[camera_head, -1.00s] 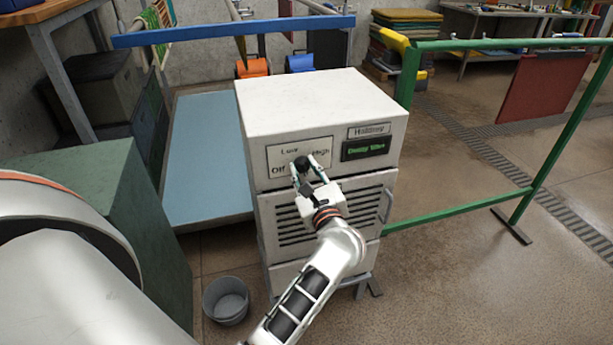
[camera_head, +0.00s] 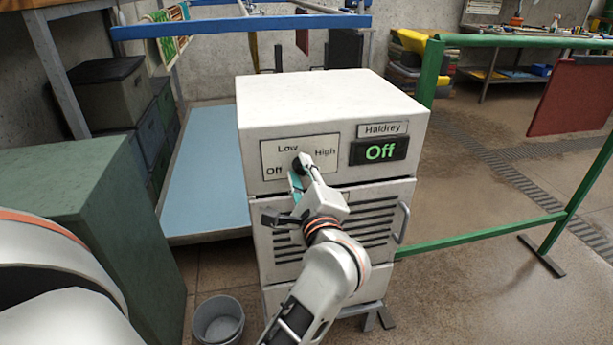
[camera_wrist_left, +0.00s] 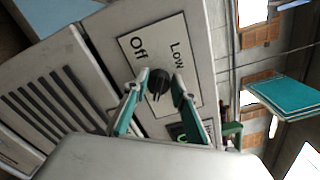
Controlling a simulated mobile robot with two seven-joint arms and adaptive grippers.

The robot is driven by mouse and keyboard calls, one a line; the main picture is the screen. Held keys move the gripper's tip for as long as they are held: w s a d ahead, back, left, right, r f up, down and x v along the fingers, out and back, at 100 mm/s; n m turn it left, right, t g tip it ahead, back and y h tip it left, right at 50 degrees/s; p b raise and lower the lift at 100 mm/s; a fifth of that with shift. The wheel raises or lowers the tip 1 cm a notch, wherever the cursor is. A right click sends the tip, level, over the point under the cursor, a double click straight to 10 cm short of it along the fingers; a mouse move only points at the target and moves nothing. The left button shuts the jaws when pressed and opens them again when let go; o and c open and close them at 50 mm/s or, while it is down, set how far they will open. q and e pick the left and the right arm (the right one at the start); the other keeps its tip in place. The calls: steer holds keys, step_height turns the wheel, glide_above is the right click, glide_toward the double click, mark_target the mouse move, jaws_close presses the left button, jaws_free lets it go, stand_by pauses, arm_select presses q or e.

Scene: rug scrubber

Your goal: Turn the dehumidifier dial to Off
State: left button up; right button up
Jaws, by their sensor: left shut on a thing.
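The dehumidifier (camera_head: 310,103) is a pale, upright cabinet with a louvred front. Its black dial (camera_head: 299,162) sits on a panel (camera_head: 326,145) marked Off, Low and High. The dial's pointer is hard to make out. My right gripper is not in view.
A grey bucket (camera_head: 219,320) stands on the floor left of the cabinet. A green cabinet (camera_head: 75,190) and a blue-topped platform (camera_head: 207,170) are to the left. A green rail frame (camera_head: 480,231) stands to the right, with open floor beyond.

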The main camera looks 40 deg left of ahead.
arm_select(q)
steer(key=shift+n, duration=0.3)
steer(key=o, duration=1.1)
